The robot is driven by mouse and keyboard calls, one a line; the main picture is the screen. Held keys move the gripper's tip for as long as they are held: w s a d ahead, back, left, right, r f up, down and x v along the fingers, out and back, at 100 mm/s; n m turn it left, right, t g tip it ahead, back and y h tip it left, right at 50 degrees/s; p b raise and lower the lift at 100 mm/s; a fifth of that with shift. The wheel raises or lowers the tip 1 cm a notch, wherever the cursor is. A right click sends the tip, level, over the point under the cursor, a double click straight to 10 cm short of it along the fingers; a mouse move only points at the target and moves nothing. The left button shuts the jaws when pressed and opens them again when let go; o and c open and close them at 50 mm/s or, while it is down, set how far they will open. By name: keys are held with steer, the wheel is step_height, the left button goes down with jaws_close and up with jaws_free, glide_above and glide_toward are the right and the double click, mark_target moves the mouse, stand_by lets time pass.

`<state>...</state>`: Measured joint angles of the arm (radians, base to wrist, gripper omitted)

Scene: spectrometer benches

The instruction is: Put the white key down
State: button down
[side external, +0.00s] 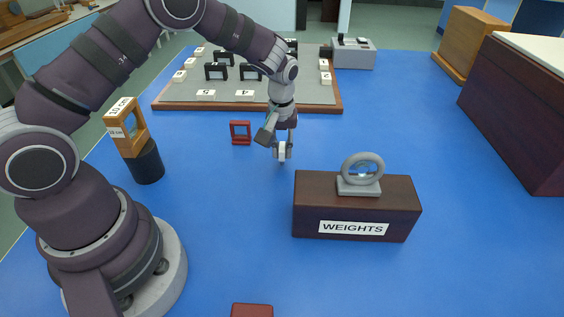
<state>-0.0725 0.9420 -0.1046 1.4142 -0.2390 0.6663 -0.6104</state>
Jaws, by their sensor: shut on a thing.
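My gripper (282,151) points down over the blue table, near the middle of the side external view. It is shut on a small white piece, the white key (282,151), which shows between the fingertips. The key is partly hidden by the fingers. I cannot tell whether its lower end touches the table. The gripper is just right of a small red frame and in front of the numbered board.
A grey board (226,94) with a wooden rim holds black frames and white number tags behind. A red frame (240,132) stands left. A dark WEIGHTS box (318,208) bears a grey ring stand (360,175). The blue table (470,235) is clear at right.

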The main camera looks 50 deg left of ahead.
mark_target(282, 152)
steer(key=shift+f, duration=0.2)
steer(key=c, duration=1.1)
jaws_free()
steer(key=shift+r, duration=0.1)
steer(key=shift+r, duration=0.4)
step_height(282, 152, up, 11)
steer(key=s+d, duration=0.1)
steer(key=shift+s+d+r+m+t+h, duration=0.3)
steer(key=shift+s+r+m+t, duration=0.75)
steer(key=shift+s, duration=1.65)
steer(key=shift+s+d+r+m+t+h, duration=0.1)
steer(key=shift+s+d+r+m+t, duration=0.35)
steer(key=shift+s+r+m, duration=1.35)
steer(key=shift+s+d+r+m+t+h, duration=0.3)
steer(key=shift+s+r+m+t, duration=0.4)
steer(key=shift+s+m, duration=1.9)
